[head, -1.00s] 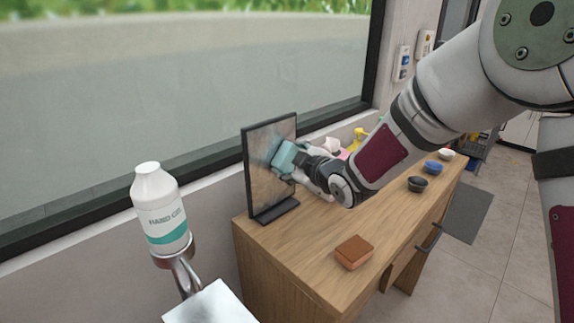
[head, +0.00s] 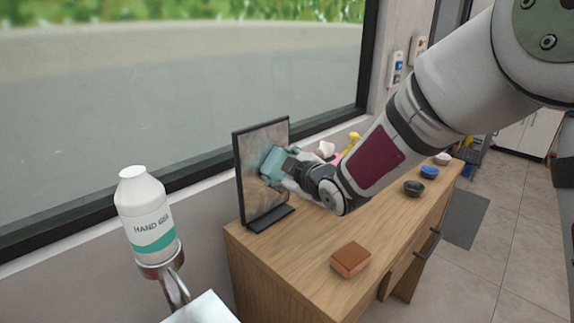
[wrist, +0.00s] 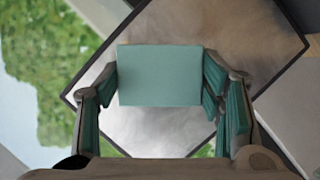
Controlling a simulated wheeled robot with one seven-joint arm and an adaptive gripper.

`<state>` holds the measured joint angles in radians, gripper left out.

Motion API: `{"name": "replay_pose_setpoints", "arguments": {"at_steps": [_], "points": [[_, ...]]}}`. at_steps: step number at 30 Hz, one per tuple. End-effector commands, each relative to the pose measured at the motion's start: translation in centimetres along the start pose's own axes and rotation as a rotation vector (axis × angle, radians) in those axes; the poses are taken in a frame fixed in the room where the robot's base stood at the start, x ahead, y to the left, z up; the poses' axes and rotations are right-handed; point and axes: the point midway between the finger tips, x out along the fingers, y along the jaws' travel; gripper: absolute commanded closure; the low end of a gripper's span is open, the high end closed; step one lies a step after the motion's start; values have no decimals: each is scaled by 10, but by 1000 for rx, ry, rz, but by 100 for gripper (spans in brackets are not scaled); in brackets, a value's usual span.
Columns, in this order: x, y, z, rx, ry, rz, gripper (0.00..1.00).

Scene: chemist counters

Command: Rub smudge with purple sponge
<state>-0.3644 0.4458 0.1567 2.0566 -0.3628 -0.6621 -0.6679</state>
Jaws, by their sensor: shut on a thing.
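My gripper (wrist: 160,88) is shut on a teal sponge (wrist: 160,68), which also shows in the head view (head: 277,163). No purple sponge can be made out. The sponge is at the face of an upright, dark-framed mirror (head: 262,138) on the wooden counter. Whether it touches the glass I cannot tell. Cloudy grey smudging (wrist: 243,48) shows on the mirror around the sponge. A bluish patch lies beside the sponge in the head view. The part of the glass behind the sponge is hidden.
A brown sponge-like block (head: 350,259) lies on the counter (head: 290,265) in front. A hand gel bottle (head: 147,215) stands in a holder at left. Small bowls (head: 413,187) and a yellow item (head: 352,140) are further back. The window is behind the mirror.

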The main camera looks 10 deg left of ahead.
Motion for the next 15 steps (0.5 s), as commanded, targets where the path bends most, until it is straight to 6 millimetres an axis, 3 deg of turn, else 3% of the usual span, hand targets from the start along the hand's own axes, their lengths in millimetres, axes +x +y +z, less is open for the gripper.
{"name": "replay_pose_setpoints", "arguments": {"at_steps": [15], "points": [[-9,-23,-21,0,3,-2,61]]}}
